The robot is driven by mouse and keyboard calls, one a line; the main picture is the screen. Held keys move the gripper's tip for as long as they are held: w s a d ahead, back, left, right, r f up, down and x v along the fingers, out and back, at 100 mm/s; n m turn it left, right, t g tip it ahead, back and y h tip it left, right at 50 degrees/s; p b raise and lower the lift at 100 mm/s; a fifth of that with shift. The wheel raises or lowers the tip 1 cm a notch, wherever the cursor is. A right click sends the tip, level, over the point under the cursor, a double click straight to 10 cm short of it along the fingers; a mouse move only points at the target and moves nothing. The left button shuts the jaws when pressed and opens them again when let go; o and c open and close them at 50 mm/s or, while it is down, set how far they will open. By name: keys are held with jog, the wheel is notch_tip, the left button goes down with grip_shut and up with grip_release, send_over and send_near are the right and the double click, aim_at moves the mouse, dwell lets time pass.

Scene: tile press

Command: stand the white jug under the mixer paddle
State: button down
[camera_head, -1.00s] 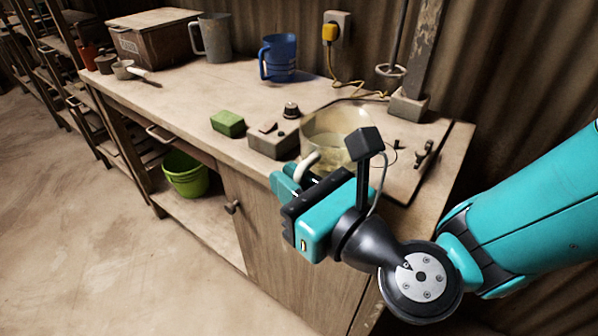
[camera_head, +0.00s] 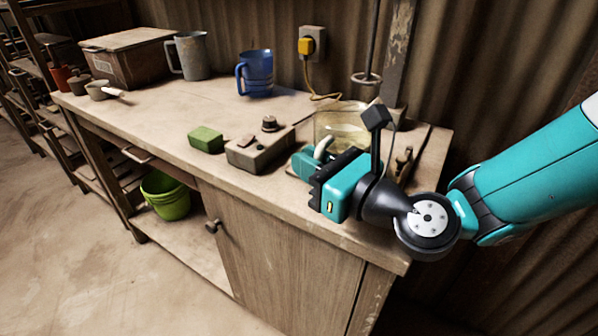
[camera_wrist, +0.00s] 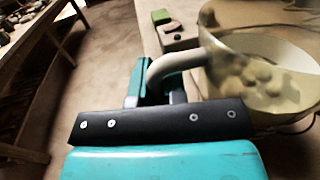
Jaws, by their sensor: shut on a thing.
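The white jug (camera_head: 338,124) looks pale and see-through, with lumpy stuff inside. It stands upright at the right end of the bench, partly hidden by my gripper. My gripper (camera_head: 312,158) is shut on its curved handle. The wrist view shows the handle between the jaws and the jug (camera_wrist: 245,85) to their right. The mixer paddle (camera_head: 367,79) is a round disc on a thin rod, behind and slightly right of the jug and above it in the picture. I cannot tell whether the jug's bottom touches the bench.
A grey control box (camera_head: 262,150) with a dark knob sits left of the jug, and a green block (camera_head: 206,139) beyond it. A blue jug (camera_head: 256,74) and a grey jug (camera_head: 189,56) stand farther back. The mixer's post (camera_head: 399,45) rises behind the right end.

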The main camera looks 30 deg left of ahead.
jog(key=w, duration=0.7)
jog(key=shift+w+d+b, duration=0.1)
jog(key=shift+d+b, duration=0.15)
jog(key=shift+b, duration=0.15)
jog(key=shift+f, duration=0.4)
jog(key=shift+d+f, duration=0.15)
jog(key=shift+f, duration=0.1)
jog(key=c, duration=1.1)
grip_release()
jog(key=shift+f, duration=0.1)
